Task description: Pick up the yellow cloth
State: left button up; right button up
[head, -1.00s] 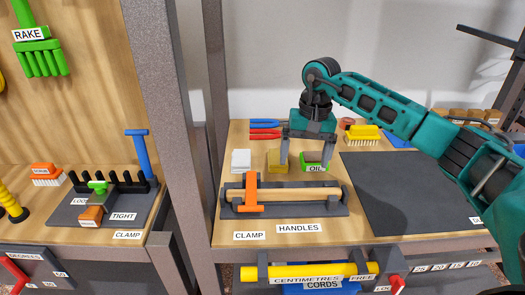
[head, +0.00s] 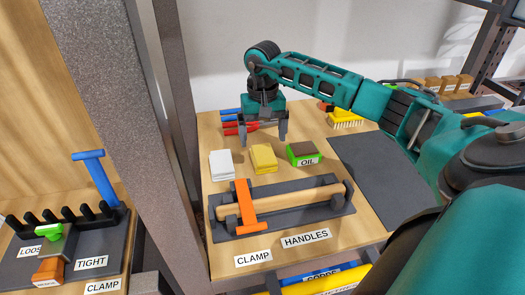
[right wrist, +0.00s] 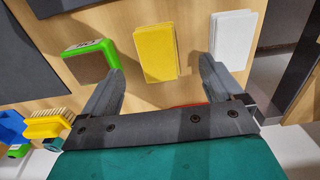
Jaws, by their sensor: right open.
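The yellow cloth (head: 263,158) is a small folded stack lying on the wooden worktop, between a white cloth (head: 221,163) and a green-rimmed block labelled OIL (head: 304,153). My right gripper (head: 264,139) is open and empty above the worktop, its fingertips just behind the yellow cloth in the head view. In the right wrist view the yellow cloth (right wrist: 156,52) shows in the gap between the two open fingers (right wrist: 160,68), clear of both. Its height above the cloth is hard to judge. My left gripper is out of view.
A clamp rack with a wooden handle and orange clamp (head: 243,209) stands in front of the cloths. Red and blue-handled tools (head: 231,125) lie behind, and a yellow brush (head: 346,119) at right. A steel post (head: 135,140) rises left; a dark mat (head: 378,178) lies bare.

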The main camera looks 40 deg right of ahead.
aim_at(264, 156)
jog(key=shift+f, duration=0.95)
jog(key=f, duration=0.3)
jog(key=f+b, duration=0.1)
jog(key=shift+d+f, duration=0.25)
jog(key=shift+f, duration=0.1)
jog(key=shift+c, duration=0.7)
jog(key=shift+r, duration=0.1)
jog(key=c, duration=1)
